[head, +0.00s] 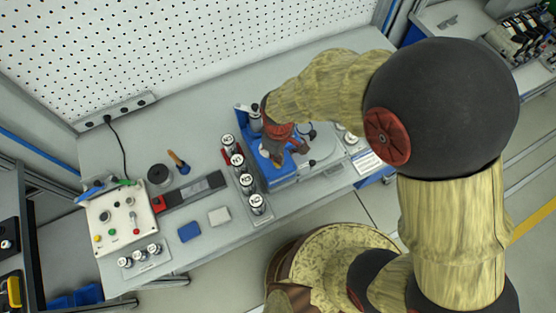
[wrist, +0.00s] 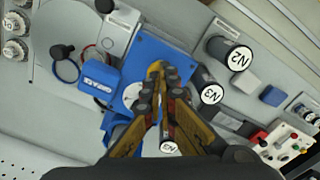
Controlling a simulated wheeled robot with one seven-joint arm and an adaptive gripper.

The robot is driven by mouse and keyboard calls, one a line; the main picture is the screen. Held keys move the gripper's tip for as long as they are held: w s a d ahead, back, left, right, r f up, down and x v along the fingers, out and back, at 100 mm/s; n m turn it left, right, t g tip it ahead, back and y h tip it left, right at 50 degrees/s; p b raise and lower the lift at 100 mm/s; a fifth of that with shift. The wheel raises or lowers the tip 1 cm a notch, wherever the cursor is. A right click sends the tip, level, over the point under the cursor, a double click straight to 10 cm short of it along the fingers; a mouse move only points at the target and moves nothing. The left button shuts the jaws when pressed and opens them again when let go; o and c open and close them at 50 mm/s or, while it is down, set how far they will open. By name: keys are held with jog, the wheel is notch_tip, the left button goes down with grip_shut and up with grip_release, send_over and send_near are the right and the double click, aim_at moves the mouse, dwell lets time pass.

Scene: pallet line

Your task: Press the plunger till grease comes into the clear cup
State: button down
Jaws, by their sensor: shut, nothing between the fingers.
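A blue dispensing stand (head: 284,181) sits on the bench under my gripper (head: 277,159); its flat blue plate also shows in the wrist view (wrist: 178,58). My gripper is shut and empty, pointing down over the stand; in the wrist view its fingertips (wrist: 164,76) are close together above the blue plate. I cannot tell whether they touch anything. A grey-topped cylinder (head: 255,117) rises at the back of the stand, but I cannot tell whether it is the plunger.
Several labelled cylinders (head: 247,183) stand in a row left of the stand. A blue block (head: 189,231) and a white block (head: 219,215) lie at the front. A control box (head: 122,220) is at the left. A round grey plate (wrist: 72,60) adjoins the stand.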

jog(key=shift+f+b, duration=0.7)
jog(key=shift+f, duration=0.4)
jog(key=shift+r, duration=0.1)
jog(key=shift+r+p, duration=2.6)
jog(key=shift+r, duration=1.05)
